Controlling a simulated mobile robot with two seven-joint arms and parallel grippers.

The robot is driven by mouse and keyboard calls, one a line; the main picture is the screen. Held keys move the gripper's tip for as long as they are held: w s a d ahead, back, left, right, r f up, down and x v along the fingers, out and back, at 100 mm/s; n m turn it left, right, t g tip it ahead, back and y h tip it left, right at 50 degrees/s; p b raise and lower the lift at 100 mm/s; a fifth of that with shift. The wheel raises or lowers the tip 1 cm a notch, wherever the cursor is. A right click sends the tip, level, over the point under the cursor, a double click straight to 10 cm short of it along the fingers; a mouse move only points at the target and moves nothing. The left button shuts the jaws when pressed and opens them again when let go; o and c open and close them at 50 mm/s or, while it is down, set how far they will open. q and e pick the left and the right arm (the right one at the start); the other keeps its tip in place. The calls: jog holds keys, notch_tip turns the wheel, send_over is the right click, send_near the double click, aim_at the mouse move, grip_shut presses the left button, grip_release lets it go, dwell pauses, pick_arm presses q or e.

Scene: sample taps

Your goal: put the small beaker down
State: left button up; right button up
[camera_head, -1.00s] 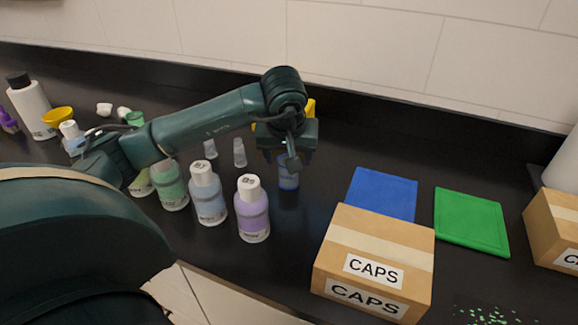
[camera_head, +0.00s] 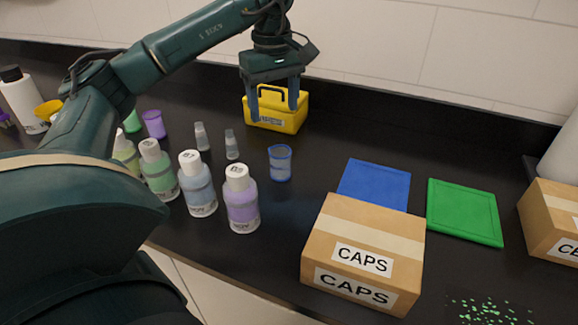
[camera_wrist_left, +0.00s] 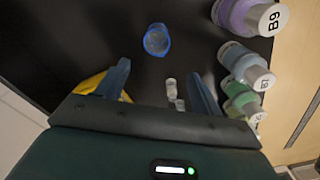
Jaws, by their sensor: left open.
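The small beaker (camera_head: 280,163), clear with a blue rim and blue tint, stands upright on the black bench, right of the purple-liquid bottle. It also shows in the left wrist view (camera_wrist_left: 157,40), beyond the fingertips. My left gripper (camera_head: 274,117) is open and empty, raised above and behind the beaker, in front of the yellow box. Its two fingers show apart in the left wrist view (camera_wrist_left: 160,78), with nothing between them touching. My right gripper is in neither view.
Bottles, including a purple one (camera_head: 241,200) and a blue one (camera_head: 197,184), stand left of the beaker. A yellow box (camera_head: 289,112) is behind. A CAPS box (camera_head: 362,255), blue mat (camera_head: 373,184) and green mat (camera_head: 465,211) lie right.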

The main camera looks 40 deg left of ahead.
aim_at(279, 152)
pick_arm(q)
jog(key=f, duration=0.7)
jog(key=f+p, duration=0.1)
jog(key=f, duration=0.3)
jog(key=shift+w+d+f, duration=0.15)
jog(key=shift+w+f, duration=0.15)
jog(key=shift+f, duration=0.4)
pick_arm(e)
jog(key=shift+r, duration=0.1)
